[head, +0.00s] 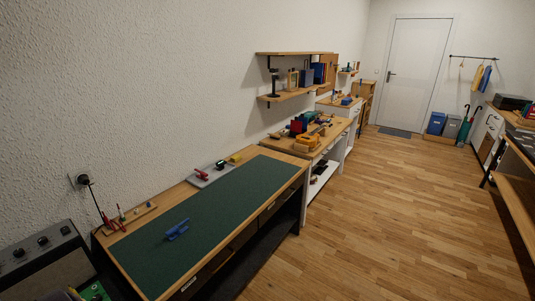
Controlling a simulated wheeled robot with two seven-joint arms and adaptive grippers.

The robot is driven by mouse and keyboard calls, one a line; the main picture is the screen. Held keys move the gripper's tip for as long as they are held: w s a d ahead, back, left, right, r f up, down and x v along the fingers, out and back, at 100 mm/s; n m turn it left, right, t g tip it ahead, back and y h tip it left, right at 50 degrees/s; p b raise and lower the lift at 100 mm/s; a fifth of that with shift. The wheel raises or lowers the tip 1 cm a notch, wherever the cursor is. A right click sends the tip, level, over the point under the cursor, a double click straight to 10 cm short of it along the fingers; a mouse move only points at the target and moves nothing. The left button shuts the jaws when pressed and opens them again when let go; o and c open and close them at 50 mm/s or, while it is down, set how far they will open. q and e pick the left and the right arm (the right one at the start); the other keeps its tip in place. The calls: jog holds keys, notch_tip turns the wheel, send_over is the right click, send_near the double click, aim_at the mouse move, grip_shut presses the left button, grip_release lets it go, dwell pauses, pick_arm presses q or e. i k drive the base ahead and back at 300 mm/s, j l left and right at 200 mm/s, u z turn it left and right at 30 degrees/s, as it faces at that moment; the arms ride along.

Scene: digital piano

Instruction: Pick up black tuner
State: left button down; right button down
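I cannot pick out a black tuner for certain in the head view. Small dark items (320,167) lie on a shelf under the second workbench, too small to identify. A black upright object (274,82) stands on the wall shelf. Neither of my grippers is in view.
The near workbench has a green mat (215,215) with a blue tool on it (177,229). A grey unit with dark knobs (42,262) stands at the lower left. The second workbench (283,143) is cluttered. The wooden floor (370,220) is clear towards the white door (412,72).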

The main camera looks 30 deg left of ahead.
aim_at(221, 164)
jog(key=u, duration=1.4)
